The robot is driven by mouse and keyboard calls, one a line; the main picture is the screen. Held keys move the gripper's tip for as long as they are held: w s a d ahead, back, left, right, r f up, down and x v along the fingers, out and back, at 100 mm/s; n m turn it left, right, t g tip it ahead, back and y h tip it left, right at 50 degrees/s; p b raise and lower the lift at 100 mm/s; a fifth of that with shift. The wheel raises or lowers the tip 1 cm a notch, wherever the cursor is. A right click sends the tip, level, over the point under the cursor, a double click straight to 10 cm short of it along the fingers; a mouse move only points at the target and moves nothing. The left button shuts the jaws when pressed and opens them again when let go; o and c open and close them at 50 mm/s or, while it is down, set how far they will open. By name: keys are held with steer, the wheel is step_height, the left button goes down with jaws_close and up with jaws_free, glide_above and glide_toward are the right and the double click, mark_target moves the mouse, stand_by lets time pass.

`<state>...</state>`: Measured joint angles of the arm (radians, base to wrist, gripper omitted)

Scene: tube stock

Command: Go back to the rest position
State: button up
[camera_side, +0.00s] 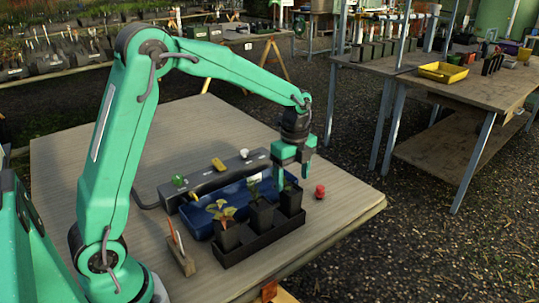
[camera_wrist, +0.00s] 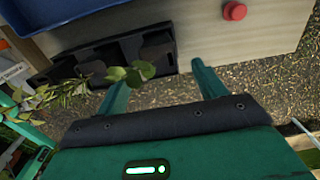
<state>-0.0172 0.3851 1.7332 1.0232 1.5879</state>
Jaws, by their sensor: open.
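My gripper (camera_side: 292,180) hangs from my raised arm, pointing down above the right end of the potted plants. Its two green fingers are apart with nothing between them in the wrist view (camera_wrist: 160,82). Below it, a black tray (camera_side: 262,243) holds dark square pots, among them a left pot (camera_side: 228,237) with a yellow-green and reddish plant. The tray also shows in the wrist view (camera_wrist: 75,62), with leaves (camera_wrist: 130,73) near the left finger.
A blue tray (camera_side: 197,222) lies behind the black tray. A long grey box (camera_side: 205,181) carries a yellow piece (camera_side: 218,164). A red knob-like piece (camera_side: 320,191) stands right of the gripper, also in the wrist view (camera_wrist: 235,11). A small wooden holder (camera_side: 181,257) stands front left. The tabletop's back is clear.

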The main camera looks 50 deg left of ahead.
stand_by(0.5)
steer(key=shift+s+r+n, duration=0.3)
steer(key=shift+s+r, duration=0.05)
steer(key=shift+r, duration=0.15)
steer(key=s+r+n+t, duration=0.2)
steer(key=s+r+n, duration=0.3)
steer(key=s+n, duration=0.3)
steer(key=s+r+n+t, duration=0.3)
steer(key=s+n, duration=0.6)
steer(key=s, duration=0.6)
steer(key=shift+d+r+t, duration=0.3)
steer(key=shift+d+r, duration=0.1)
steer(key=shift+r, duration=0.5)
